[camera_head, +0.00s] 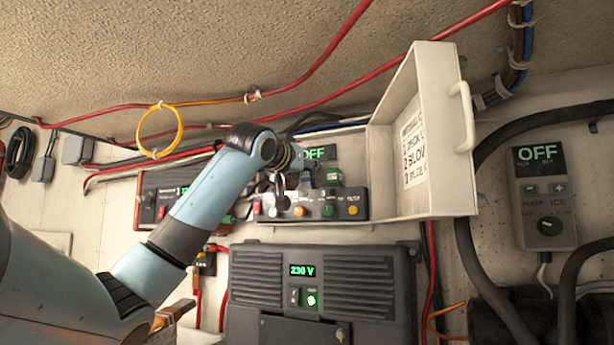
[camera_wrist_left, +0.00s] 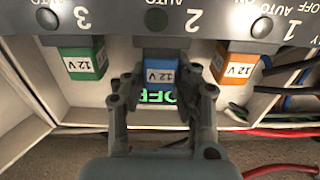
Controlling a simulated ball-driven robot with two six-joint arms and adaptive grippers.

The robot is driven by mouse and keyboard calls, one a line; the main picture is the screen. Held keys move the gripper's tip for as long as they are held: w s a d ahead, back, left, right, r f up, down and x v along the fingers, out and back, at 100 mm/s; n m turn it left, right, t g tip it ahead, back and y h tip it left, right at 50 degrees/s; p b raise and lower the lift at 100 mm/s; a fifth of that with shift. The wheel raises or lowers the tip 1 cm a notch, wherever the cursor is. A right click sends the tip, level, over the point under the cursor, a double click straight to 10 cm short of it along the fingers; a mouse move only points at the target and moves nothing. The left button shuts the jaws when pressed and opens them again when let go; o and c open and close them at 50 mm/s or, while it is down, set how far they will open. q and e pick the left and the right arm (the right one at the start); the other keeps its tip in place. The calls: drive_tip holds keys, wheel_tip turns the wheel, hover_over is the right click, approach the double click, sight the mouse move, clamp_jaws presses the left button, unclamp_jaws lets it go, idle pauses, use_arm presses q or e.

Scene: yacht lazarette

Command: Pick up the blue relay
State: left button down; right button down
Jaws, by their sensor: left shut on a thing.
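The blue relay (camera_wrist_left: 160,67), with a "12 V" label, sits at the middle position of the panel, under the "2", in the left wrist view. My left gripper (camera_wrist_left: 162,86) is shut on it, with one finger on each side. The relay still appears to be up against the panel; its seated end is hidden. In the head view my left gripper (camera_head: 306,172) reaches into the open box, and I cannot make out the blue relay there. My right gripper is in neither view.
A green relay (camera_wrist_left: 83,62) and an orange relay (camera_wrist_left: 234,66) flank the blue one closely. The box's open lid (camera_head: 425,135) stands to the right of my gripper. A 230 V unit (camera_head: 325,290) sits below. Red cables (camera_head: 300,85) run above.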

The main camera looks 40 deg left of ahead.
use_arm(q)
drive_tip(key=shift+s+d+r+b, duration=0.1)
drive_tip(key=shift+s+r+b, duration=0.1)
drive_tip(key=shift+r+b, duration=0.3)
drive_tip(key=shift+s+d+r+b, duration=0.1)
drive_tip(key=shift+s+r+b, duration=0.1)
drive_tip(key=shift+r, duration=0.5)
drive_tip(key=b+v, duration=0.7)
drive_tip(key=v, duration=1)
